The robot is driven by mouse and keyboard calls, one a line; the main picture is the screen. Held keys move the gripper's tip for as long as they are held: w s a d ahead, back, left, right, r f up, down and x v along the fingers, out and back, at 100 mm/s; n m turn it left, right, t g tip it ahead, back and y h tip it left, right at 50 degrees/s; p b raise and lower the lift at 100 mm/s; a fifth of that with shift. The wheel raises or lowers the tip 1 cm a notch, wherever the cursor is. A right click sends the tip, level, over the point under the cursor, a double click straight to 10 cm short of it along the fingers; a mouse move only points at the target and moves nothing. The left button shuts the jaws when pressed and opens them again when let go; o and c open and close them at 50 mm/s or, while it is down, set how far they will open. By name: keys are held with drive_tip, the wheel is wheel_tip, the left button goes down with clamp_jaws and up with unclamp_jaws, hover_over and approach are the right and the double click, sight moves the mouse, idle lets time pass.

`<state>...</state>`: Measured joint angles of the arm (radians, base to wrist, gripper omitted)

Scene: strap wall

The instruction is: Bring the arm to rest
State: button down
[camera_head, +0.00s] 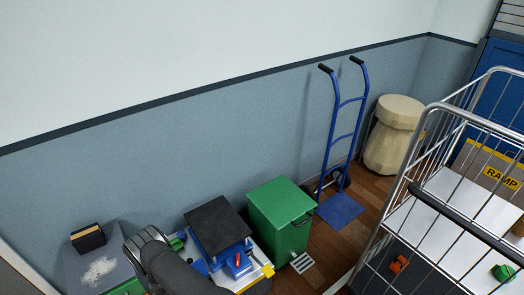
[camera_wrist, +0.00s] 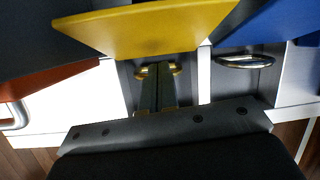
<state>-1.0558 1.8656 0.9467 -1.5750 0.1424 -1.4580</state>
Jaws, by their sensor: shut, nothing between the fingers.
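My gripper (camera_wrist: 158,74) shows in the wrist view with its two narrow fingers side by side, shut and empty. The fingertips are close to the lower edge of a yellow tilted panel (camera_wrist: 150,30); I cannot tell whether they touch it. In the head view a dark grey part of my arm stands at the bottom left, between a grey-topped stand (camera_head: 128,265) and a bench with a black-topped blue device (camera_head: 216,226). The fingers cannot be made out there.
A green bin (camera_head: 281,215) stands right of the bench. A blue hand truck (camera_head: 343,137) leans by the wall, beside a cream sack-like drum (camera_head: 392,140). A wire cage trolley (camera_head: 440,190) fills the right. A blue panel (camera_wrist: 255,25) and a metal handle (camera_wrist: 244,62) show in the wrist view.

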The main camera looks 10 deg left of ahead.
drive_tip(key=c, duration=0.8)
unclamp_jaws()
drive_tip(key=o, duration=0.3)
drive_tip(key=shift+w+d+r+m, duration=0.1)
drive_tip(key=shift+d+r+m, duration=0.1)
drive_tip(key=shift+m, duration=0.1)
drive_tip(key=o, duration=0.5)
drive_tip(key=w+d+r+m+h, duration=0.1)
drive_tip(key=w+d+r+m, duration=0.2)
drive_tip(key=m, duration=0.6)
wheel_tip(320, 180, up, 2)
drive_tip(key=d, duration=0.2)
drive_tip(key=shift+d+r+g, duration=0.2)
drive_tip(key=shift+d+g, duration=0.1)
drive_tip(key=shift+g, duration=0.1)
drive_tip(key=w+d+r+m+g+h, duration=0.1)
drive_tip(key=w+d+r+m, duration=0.2)
drive_tip(key=r+m, duration=0.9)
drive_tip(key=w+d+r+m+g, duration=0.1)
drive_tip(key=w+d+r+m, duration=0.15)
drive_tip(key=r+m, duration=1)
wheel_tip(320, 180, down, 14)
drive_tip(key=m, duration=0.3)
drive_tip(key=shift+a+r, duration=0.2)
drive_tip(key=shift+r, duration=0.05)
